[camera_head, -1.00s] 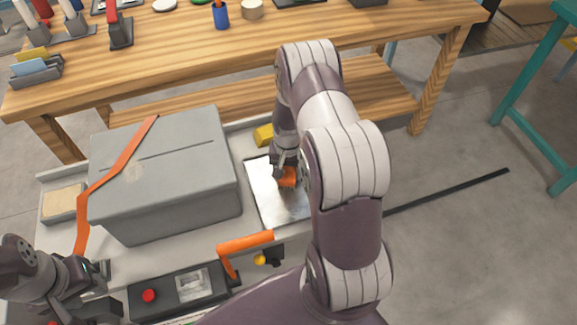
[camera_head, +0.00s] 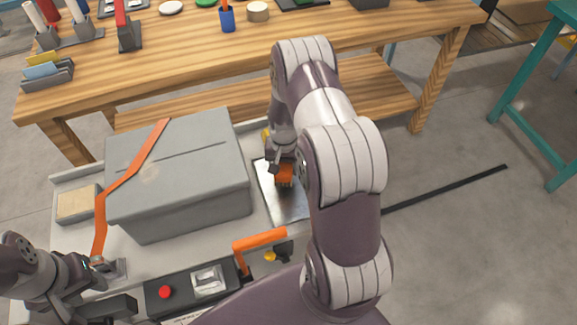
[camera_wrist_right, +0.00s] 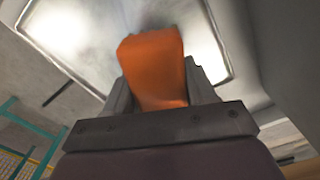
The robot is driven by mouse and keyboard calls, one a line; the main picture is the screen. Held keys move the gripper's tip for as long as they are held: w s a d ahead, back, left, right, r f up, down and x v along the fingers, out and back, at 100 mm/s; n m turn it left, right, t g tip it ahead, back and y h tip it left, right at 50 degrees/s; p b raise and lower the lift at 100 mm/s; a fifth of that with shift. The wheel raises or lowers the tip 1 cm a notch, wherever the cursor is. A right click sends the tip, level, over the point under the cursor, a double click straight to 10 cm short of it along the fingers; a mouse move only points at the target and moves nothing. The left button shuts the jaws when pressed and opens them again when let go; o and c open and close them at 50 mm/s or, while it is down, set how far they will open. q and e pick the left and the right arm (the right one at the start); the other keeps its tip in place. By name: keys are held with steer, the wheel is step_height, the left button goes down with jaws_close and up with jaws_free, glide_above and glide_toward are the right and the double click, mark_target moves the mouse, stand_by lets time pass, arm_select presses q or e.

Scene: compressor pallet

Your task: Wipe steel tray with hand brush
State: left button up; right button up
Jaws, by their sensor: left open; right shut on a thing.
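The steel tray (camera_head: 290,207) lies flat on the pale surface right of the grey box, partly hidden by my right arm. It fills the upper part of the right wrist view (camera_wrist_right: 75,35). My right gripper (camera_head: 281,168) is shut on the orange hand brush (camera_head: 285,174), which is over the tray. In the right wrist view the orange brush (camera_wrist_right: 153,68) stands between the fingers, and a dark blur of bristles shows beyond it at the tray. I cannot tell whether the bristles touch. My left gripper (camera_head: 105,268) is open and empty near the box's front left.
A large grey box (camera_head: 180,180) with an orange strap stands left of the tray. An orange handle (camera_head: 260,240) and a control panel with a red button (camera_head: 166,292) are in front. A wooden workbench (camera_head: 180,60) stands behind. Open floor lies to the right.

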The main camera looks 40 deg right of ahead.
steer(key=shift+r+p, duration=0.3)
steer(key=shift+r, duration=0.4)
steer(key=shift+w+r+p, duration=0.1)
steer(key=shift+r+p, duration=0.55)
steer(key=shift+r, duration=0.15)
steer(key=shift+r+p, duration=0.8)
steer(key=shift+r, duration=0.2)
